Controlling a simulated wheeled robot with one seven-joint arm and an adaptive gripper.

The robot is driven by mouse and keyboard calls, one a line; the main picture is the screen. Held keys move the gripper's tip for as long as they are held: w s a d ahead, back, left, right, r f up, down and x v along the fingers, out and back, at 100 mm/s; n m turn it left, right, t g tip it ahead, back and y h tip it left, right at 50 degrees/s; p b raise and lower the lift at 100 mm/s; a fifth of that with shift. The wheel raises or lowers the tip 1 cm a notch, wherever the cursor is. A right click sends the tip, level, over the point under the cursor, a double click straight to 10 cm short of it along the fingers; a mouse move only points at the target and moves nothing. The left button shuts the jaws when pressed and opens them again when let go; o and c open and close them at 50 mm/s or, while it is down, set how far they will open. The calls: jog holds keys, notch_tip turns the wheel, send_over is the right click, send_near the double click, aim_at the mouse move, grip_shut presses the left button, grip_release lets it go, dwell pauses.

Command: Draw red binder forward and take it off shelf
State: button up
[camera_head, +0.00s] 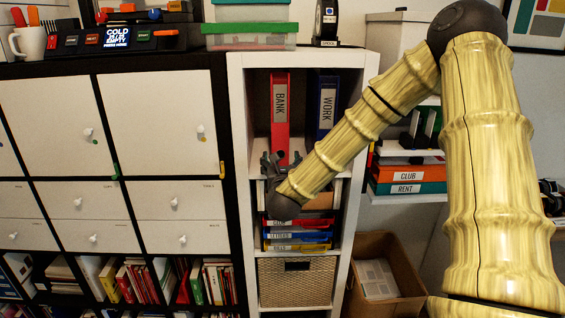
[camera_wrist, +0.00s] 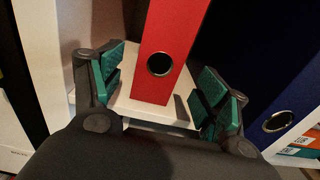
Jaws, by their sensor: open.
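The red binder (camera_head: 281,112), labelled BANK, stands upright in the upper compartment of the white shelf (camera_head: 238,120). Its lower spine with a round finger hole shows close up in the wrist view (camera_wrist: 172,50). My gripper (camera_head: 277,164) is in front of the binder's lower end. In the wrist view my gripper (camera_wrist: 164,98) is open, with green pads on either side of the binder's lower spine. I cannot tell from this view whether the pads touch it; gaps show on both sides. The binder's bottom edge rests at the white shelf board (camera_wrist: 152,112).
Coloured trays (camera_head: 296,236) and a wicker basket (camera_head: 294,282) are below. Boxes (camera_head: 250,32) sit on top. A cardboard box (camera_head: 388,272) stands at right.

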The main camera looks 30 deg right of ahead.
jog(key=p+x, duration=0.3)
jog(key=x, duration=0.6)
jog(key=shift+w+d, duration=0.2)
jog(key=shift+w, duration=0.05)
